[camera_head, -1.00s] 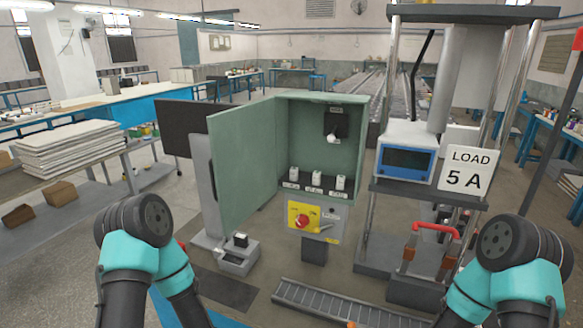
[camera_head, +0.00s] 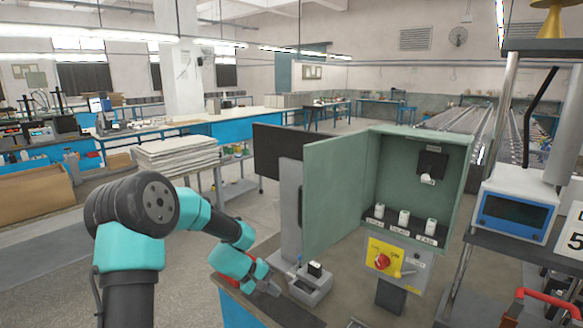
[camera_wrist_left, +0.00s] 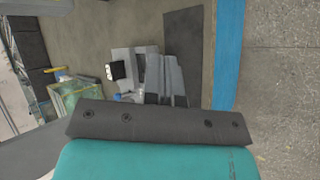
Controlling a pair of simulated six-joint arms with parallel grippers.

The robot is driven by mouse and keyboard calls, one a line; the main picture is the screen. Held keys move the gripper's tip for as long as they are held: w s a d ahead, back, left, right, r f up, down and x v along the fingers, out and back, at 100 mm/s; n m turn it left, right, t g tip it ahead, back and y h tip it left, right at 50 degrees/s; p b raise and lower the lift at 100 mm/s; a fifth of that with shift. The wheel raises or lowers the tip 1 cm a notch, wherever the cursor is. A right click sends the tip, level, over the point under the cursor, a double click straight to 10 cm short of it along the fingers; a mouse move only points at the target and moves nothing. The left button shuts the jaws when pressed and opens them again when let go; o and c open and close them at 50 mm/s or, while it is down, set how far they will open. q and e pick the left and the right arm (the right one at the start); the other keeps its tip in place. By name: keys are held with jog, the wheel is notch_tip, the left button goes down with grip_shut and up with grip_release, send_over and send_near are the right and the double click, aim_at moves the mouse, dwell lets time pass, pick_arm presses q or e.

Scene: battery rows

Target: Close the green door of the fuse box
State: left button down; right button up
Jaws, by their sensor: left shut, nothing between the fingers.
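The green fuse box (camera_head: 397,178) stands right of centre in the head view, its inside exposed. Its green door (camera_head: 335,195) stands wide open, swung out to the left from the box's left side. My left gripper (camera_head: 272,287) is low, to the left of the door and apart from it, beside a small grey holder (camera_head: 310,285). Its fingers show in the left wrist view (camera_wrist_left: 172,82), shut and empty. My right gripper is not in view.
A yellow panel with a red knob (camera_head: 382,260) is below the box. A dark panel on a grey post (camera_head: 290,195) stands behind the door. A rack with a blue-framed meter (camera_head: 515,212) is at the right. Open floor lies left of the gripper.

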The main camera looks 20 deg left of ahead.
pick_arm(q)
jog(key=s+a+r+m+t+h, duration=0.1)
jog(key=a+r+m+h, duration=0.1)
jog(key=r, duration=1.7)
jog(key=a+r+m+t+h, duration=0.2)
jog(key=a+r+h, duration=0.3)
jog(key=r, duration=1.5)
jog(key=shift+s+a+r+m+h, duration=0.15)
jog(key=shift+s+r+m+h, duration=0.15)
jog(key=shift+s+m+h, duration=0.1)
jog(key=s+d+x, duration=0.1)
jog(key=s+x, duration=0.1)
jog(key=x, duration=1.1)
jog(key=shift+s, duration=0.25)
jog(key=shift+d, duration=0.15)
